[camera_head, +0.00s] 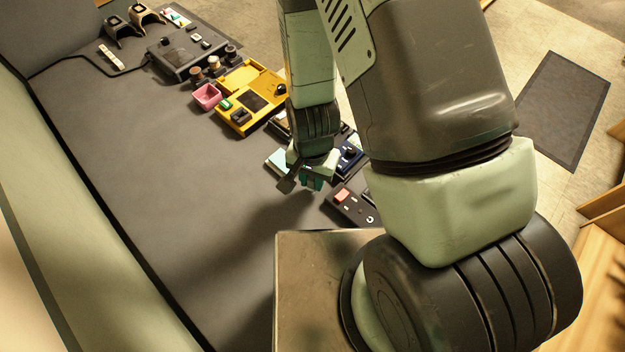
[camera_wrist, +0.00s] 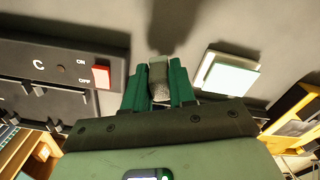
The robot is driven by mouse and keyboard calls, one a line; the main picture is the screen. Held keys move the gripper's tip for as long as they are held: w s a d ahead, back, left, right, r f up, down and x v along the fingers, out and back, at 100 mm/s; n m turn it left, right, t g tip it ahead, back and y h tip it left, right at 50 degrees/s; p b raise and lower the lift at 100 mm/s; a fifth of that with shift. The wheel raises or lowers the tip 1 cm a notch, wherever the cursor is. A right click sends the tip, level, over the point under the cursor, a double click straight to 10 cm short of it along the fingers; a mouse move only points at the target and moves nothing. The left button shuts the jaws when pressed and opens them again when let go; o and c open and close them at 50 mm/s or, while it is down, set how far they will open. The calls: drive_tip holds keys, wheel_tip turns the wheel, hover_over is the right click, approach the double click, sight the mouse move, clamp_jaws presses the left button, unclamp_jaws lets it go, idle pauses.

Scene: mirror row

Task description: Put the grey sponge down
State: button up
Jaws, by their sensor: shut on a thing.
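The grey sponge (camera_wrist: 159,82) is a small speckled grey block in the wrist view. My gripper (camera_wrist: 159,88) has its two green fingers closed on the sponge's sides, and the sponge's far end shows between the tips. In the head view my gripper (camera_head: 308,182) is over the grey table (camera_head: 190,200), near its right side. The sponge cannot be made out clearly there. A dark shadow lies on the table beyond the sponge in the wrist view. I cannot tell whether the sponge touches the table.
A black panel (camera_wrist: 60,68) marked C, with a red switch (camera_wrist: 101,76), lies left of the fingers. A pale block (camera_wrist: 230,76) lies to their right. A yellow tray (camera_head: 262,78), a pink cup (camera_head: 207,96) and a black device (camera_head: 186,55) stand farther back. The table's left is clear.

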drive_tip(key=shift+f, duration=0.95)
drive_tip(key=shift+f, duration=0.1)
drive_tip(key=o, duration=0.9)
drive_tip(key=shift+o, duration=0.2)
